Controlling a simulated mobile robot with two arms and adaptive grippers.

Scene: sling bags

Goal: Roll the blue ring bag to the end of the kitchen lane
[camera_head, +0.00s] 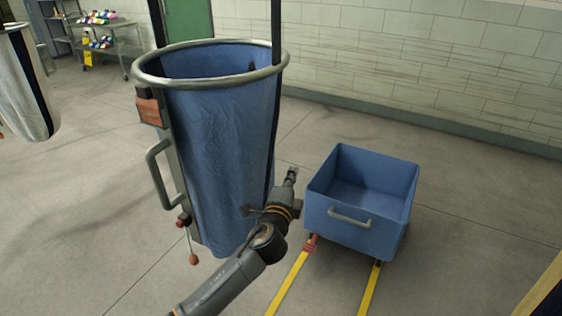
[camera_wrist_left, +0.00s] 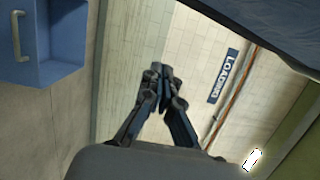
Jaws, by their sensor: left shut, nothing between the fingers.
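The blue ring bag (camera_head: 222,150) hangs upright in the middle of the head view, its round metal ring at the top between dark straps. A grey handle (camera_head: 160,172) and a cord with a red knob are on its left side. My left gripper (camera_head: 291,176) is in front of the bag's lower right side, shut and empty. Its closed fingers (camera_wrist_left: 163,78) also show in the left wrist view. Whether it touches the bag cannot be told. My right gripper is not in view. No label marks the kitchen lane in view.
A blue open tub (camera_head: 358,238) with a grey handle stands right of the bag, by yellow floor lines (camera_head: 289,284). A white bag (camera_head: 24,85) hangs at far left. A shelf cart (camera_head: 105,45) stands behind. The wrist view shows a LOADING sign (camera_wrist_left: 224,76) on the wall.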

